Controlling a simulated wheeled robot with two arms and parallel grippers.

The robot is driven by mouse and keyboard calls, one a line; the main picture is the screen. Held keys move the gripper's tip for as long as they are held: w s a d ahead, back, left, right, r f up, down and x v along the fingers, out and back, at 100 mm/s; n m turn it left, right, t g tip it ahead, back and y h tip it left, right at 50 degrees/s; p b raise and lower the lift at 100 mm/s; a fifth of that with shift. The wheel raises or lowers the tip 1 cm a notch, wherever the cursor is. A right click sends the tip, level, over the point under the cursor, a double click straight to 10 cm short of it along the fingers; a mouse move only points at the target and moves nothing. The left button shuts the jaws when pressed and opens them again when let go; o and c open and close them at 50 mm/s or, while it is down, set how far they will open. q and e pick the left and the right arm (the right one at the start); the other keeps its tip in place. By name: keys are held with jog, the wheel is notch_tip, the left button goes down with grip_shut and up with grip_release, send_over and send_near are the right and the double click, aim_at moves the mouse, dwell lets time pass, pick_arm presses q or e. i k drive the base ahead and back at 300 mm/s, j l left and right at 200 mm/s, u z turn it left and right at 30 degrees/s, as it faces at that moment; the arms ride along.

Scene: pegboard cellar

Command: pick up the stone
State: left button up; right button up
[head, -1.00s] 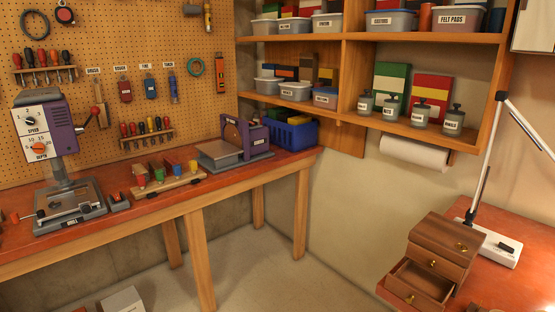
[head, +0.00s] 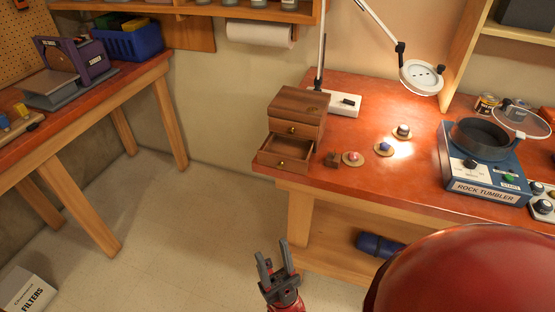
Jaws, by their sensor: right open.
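Several small stone-like pieces sit on the red-brown table (head: 395,98). A pinkish stone (head: 352,156) rests on a round tan disc, a bluish stone (head: 384,146) on another disc, and a dark grey stone (head: 402,130) on a third under the lamp light. I cannot tell which is the task's stone. My right gripper (head: 272,252) is open and empty. It is low in the picture, in front of the table and apart from the stones. My left gripper is not in view.
A wooden drawer box (head: 300,103) with its lower drawer open (head: 284,152) stands left of the stones, beside a small brown block (head: 332,159). A lamp (head: 422,77) hangs over the table. A blue rock tumbler (head: 486,175) stands at right.

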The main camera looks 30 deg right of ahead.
aim_at(384, 147)
jog(key=z, duration=1.65)
jog(key=j, duration=0.35)
